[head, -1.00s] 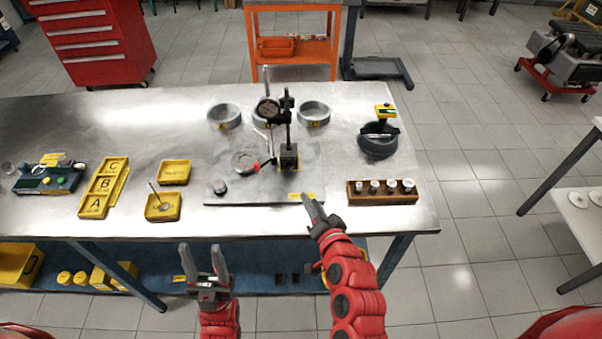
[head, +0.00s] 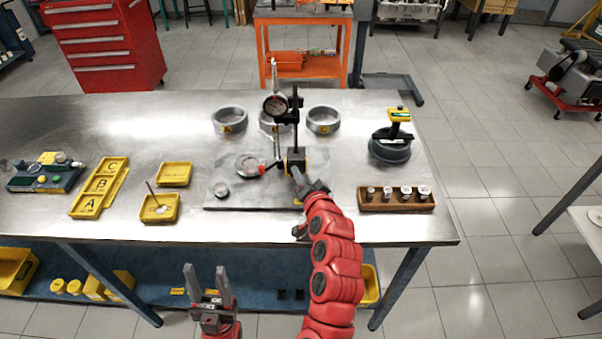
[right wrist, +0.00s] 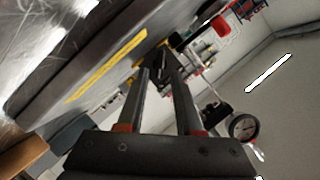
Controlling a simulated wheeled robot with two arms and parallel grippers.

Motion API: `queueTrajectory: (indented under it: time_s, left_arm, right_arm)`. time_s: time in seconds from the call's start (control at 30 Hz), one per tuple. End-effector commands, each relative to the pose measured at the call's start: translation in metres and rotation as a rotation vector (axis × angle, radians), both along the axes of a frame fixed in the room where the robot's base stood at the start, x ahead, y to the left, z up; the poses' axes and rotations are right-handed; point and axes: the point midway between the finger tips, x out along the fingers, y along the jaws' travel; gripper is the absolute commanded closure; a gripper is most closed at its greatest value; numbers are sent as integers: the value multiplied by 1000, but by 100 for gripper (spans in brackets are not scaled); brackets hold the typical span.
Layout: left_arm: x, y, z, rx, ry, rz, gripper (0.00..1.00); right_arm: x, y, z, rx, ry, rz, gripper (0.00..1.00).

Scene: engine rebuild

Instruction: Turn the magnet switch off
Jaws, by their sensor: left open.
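The black magnetic base (head: 294,158) carries the dial indicator stand and sits upright on the grey plate (head: 235,201). The magnet switch itself is too small and hidden to make out in the head view. My right gripper (head: 295,174) reaches in from the front, with its tips at the front of the base. In the right wrist view its fingers (right wrist: 163,75) stand apart, and a dark part of the base area shows between the tips; contact is unclear. My left gripper (head: 207,268) is open and empty before the table's front edge.
The dial gauge (head: 275,106) stands above the plate on a thin post. Rings (head: 229,121) lie behind it. A wooden block with several metal pieces (head: 396,205) is to the right, near my right arm. Yellow trays (head: 160,209) lie left. The front table strip is clear.

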Motion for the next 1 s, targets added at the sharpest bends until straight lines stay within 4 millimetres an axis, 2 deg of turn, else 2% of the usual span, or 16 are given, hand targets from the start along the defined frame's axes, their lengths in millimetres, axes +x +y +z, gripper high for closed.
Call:
queueTrajectory:
  time_s: [0.2, 0.47, 0.5, 0.7, 1.0]
  left_arm:
    - [0, 0, 2, 0, 0, 0, 49]
    - [0, 0, 2, 0, 0, 0, 49]
    - [0, 0, 2, 0, 0, 0, 49]
    - [0, 0, 2, 0, 0, 0, 49]
    - [0, 0, 3, 0, 0, 0, 49]
  right_arm:
    - [11, 2, -3, 1, 0, -3, 65]
    - [12, 3, -4, 2, 0, -1, 65]
    - [12, 3, -4, 2, -1, -2, 67]
    - [12, 3, -4, 1, -1, -2, 100]
    - [11, 3, -4, -4, 0, -1, 100]
